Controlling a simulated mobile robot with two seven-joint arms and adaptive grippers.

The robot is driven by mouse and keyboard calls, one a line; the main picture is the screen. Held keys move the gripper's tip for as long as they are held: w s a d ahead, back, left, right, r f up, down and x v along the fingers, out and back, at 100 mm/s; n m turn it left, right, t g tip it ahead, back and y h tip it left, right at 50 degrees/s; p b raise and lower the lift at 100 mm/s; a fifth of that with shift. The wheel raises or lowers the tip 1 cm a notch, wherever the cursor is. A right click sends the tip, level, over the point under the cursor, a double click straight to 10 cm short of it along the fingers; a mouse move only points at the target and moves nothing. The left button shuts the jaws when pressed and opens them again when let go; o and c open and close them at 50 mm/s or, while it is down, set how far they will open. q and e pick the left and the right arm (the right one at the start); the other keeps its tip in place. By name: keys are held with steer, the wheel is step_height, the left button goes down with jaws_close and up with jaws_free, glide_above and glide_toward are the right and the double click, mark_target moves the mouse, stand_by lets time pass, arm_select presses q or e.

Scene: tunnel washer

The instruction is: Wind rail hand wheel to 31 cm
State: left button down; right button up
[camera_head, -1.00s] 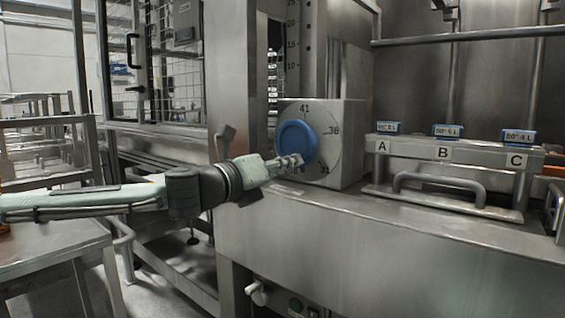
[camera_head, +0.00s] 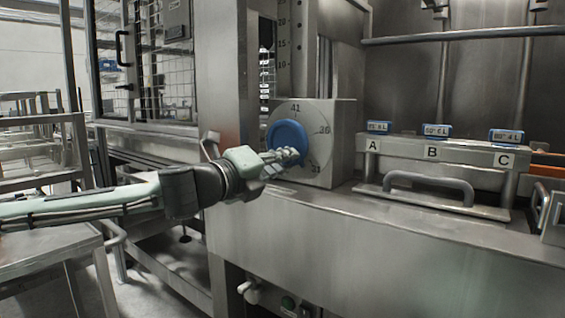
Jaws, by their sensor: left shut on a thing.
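The blue hand wheel (camera_head: 287,138) sits on the front of a grey box (camera_head: 343,140) with a round dial. The gripper's fingers cover part of the rim, and no pointer can be made out. A vertical scale (camera_head: 283,45) marked from 10 up past 20 stands behind the box. My right gripper is not in view.
A rack (camera_head: 440,150) labelled A, B and C stands right of the box, with small blue-framed displays on top and a curved handle (camera_head: 428,184) in front. A steel counter (camera_head: 390,235) runs below. A steel table (camera_head: 45,258) is at the lower left.

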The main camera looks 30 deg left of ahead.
arm_select(q)
steer(key=shift+d+r, duration=0.1)
steer(key=c, duration=1.4)
jaws_free()
steer(key=shift+s, duration=0.4)
steer(key=s, duration=0.6)
steer(key=shift+s+a, duration=0.3)
steer(key=shift+s, duration=0.05)
